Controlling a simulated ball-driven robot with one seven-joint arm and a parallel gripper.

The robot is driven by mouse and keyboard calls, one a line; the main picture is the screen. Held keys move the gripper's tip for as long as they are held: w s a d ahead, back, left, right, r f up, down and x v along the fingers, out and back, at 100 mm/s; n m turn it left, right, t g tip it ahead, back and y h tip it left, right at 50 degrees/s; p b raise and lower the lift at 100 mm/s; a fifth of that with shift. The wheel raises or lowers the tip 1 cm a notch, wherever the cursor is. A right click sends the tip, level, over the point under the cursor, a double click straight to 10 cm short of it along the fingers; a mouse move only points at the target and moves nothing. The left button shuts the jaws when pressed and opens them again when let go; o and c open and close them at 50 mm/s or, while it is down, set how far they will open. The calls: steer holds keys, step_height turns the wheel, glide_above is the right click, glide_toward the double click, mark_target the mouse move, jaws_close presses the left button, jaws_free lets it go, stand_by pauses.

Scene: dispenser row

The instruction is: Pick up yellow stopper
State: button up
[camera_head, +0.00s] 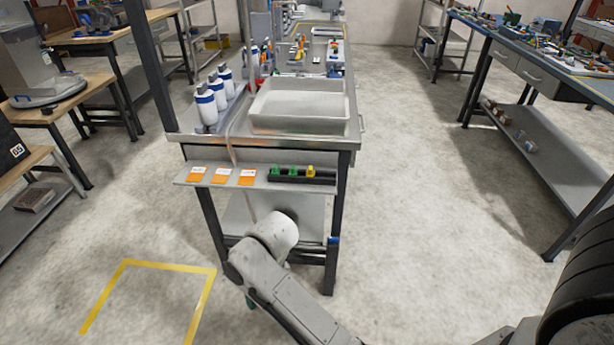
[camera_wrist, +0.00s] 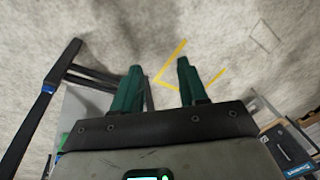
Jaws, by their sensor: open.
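The yellow stopper (camera_head: 311,171) sits in a dark rack (camera_head: 290,176) on the front shelf of the workbench, at the right end of the row. Two green stoppers (camera_head: 276,169) stand to its left in the same rack. My gripper (camera_wrist: 158,78) shows in the wrist view with two green fingers apart and nothing between them. It points toward the concrete floor. In the head view my arm hangs in front of the bench, below the shelf, and mostly hides the gripper. I cannot make out the yellow stopper in the wrist view.
The front shelf (camera_head: 220,180) also carries several orange-and-white cards. Above it, the bench holds a grey tray (camera_head: 300,104) and white bottles with blue bands (camera_head: 206,106). A dark bench leg (camera_head: 331,265) stands beside my arm. Floor to the right is clear.

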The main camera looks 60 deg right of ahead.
steer(key=w+d+r+m, duration=0.3)
steer(key=w+d+r, duration=0.2)
steer(key=w+d, duration=0.35)
steer(key=m+g+h+b, duration=0.1)
steer(key=m+h, duration=0.2)
steer(key=m, duration=0.3)
glide_toward(311, 168)
steer(key=f, duration=0.2)
steer(key=w+f, duration=0.1)
steer(key=shift+w+d+f, duration=0.1)
steer(key=shift+d+f, duration=0.2)
steer(key=shift+f, duration=0.1)
steer(key=shift+d+f, duration=0.15)
steer(key=shift+f, duration=1.15)
steer(key=shift+d+f, duration=0.2)
steer(key=shift+f, duration=1.1)
steer(key=shift+c, duration=0.2)
jaws_close()
